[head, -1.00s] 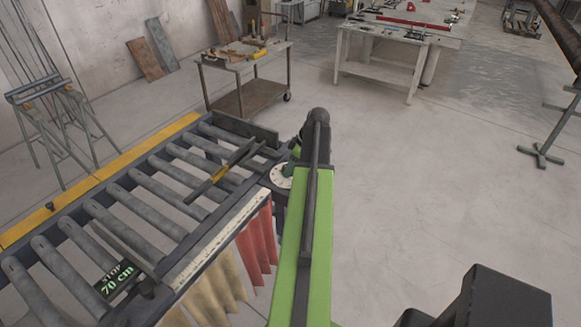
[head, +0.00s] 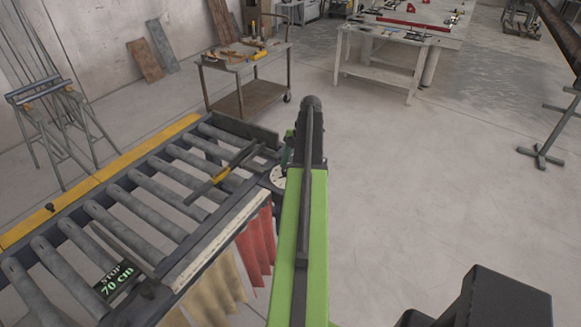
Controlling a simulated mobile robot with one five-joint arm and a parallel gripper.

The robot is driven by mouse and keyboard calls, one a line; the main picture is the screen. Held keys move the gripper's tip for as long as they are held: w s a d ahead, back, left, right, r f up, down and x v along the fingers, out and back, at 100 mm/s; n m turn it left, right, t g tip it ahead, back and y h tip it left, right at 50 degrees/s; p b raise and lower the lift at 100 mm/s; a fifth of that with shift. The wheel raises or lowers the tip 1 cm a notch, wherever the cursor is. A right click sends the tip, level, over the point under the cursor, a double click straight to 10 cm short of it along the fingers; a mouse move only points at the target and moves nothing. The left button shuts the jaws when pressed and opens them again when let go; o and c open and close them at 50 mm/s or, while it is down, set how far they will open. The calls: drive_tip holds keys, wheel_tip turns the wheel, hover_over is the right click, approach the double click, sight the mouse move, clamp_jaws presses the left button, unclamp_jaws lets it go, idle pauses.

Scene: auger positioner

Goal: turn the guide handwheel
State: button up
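The guide handwheel cannot be made out clearly; a pale round dial with dark marks (head: 278,177) shows at the right side of the roller table, partly covered by my arm. A dark green piece (head: 288,148) stands just above the dial, against my arm's left edge; I cannot tell whether it belongs to the wheel or to my gripper. My gripper's dark wrist end (head: 312,135) is just right of the dial. Its fingers are hidden, so opening and contact do not show. A dark guide bar with a yellow section (head: 220,175) lies slanted over the rollers.
The roller table (head: 85,168) has a yellow far edge. A tool cart (head: 245,92) stands behind.

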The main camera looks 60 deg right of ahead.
drive_tip(key=n+g, duration=0.1)
drive_tip(key=n, duration=0.2)
drive_tip(key=shift+w+d+n, duration=0.1)
drive_tip(key=shift+n, duration=0.2)
drive_tip(key=shift+n+g, duration=0.9)
drive_tip(key=shift+n, duration=1.1)
drive_tip(key=o, duration=1.4)
drive_tip(key=shift+c, duration=0.2)
drive_tip(key=shift+w, duration=0.1)
drive_tip(key=shift+r, duration=0.1)
drive_tip(key=p+v, duration=1.6)
drive_tip(key=v, duration=0.1)
